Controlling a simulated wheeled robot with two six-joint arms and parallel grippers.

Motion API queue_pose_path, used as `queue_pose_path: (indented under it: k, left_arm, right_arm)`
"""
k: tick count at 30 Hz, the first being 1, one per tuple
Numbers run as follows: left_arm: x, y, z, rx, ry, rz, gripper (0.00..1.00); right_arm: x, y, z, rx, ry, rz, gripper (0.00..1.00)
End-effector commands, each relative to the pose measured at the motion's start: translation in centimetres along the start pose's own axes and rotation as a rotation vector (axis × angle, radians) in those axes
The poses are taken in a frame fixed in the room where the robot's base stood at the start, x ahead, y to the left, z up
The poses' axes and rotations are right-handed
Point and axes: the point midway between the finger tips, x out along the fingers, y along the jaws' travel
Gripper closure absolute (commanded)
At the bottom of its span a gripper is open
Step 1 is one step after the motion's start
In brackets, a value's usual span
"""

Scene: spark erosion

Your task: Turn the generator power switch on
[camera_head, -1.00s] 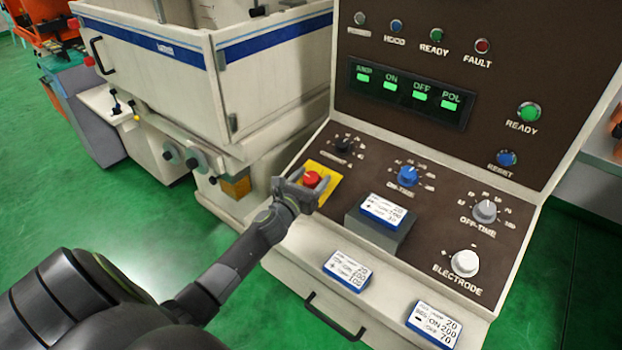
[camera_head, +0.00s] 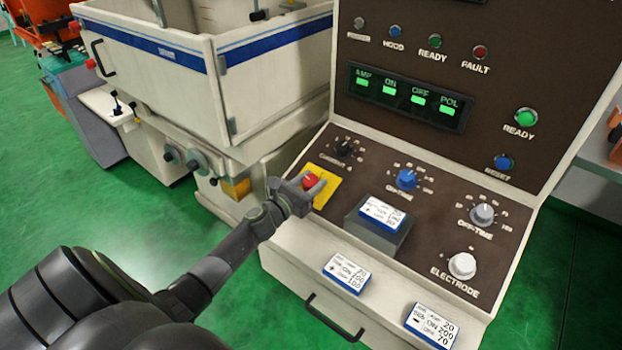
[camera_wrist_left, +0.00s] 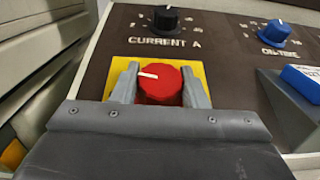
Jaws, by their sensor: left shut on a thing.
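The generator power switch is a red rotary knob (camera_head: 310,181) on a yellow plate (camera_head: 328,188), at the left end of the sloping control panel. In the left wrist view the red knob (camera_wrist_left: 160,84) has a white mark pointing left. My left gripper (camera_head: 304,187) is shut on the red knob; in the wrist view its grey fingers (camera_wrist_left: 158,90) stand on either side of it. The gripper hides the knob's near side and part of the plate. My right gripper is not in view.
A black current knob (camera_head: 343,147), a blue on-time knob (camera_head: 407,178) and a card block (camera_head: 378,238) are close by on the panel. Two cards (camera_head: 346,272) (camera_head: 432,325) lie on the front ledge. The green display (camera_head: 407,96) is lit.

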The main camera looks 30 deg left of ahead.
Motion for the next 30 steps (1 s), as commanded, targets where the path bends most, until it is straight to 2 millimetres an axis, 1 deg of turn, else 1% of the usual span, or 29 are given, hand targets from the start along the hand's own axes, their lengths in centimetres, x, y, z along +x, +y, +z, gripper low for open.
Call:
queue_pose_path:
  k: [1,3,8,20,30]
  left_arm:
    - [0.1,0.2,0.2,0.019,-0.001,-0.037,0.83]
    - [0.1,0.2,0.1,0.04,-0.002,-0.096,0.83]
    - [0.1,0.2,-0.3,0.092,-0.002,-0.24,0.83]
    - [0.2,0.2,-0.7,0.22,-0.002,-0.598,0.83]
    - [0.3,0.2,-0.4,0.327,-0.004,-0.898,0.83]
  right_arm:
    - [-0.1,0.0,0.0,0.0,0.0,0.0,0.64]
    - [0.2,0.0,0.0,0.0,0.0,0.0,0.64]
    - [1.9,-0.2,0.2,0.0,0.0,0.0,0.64]
    - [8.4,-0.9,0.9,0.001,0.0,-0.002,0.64]
    - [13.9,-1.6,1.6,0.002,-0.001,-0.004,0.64]
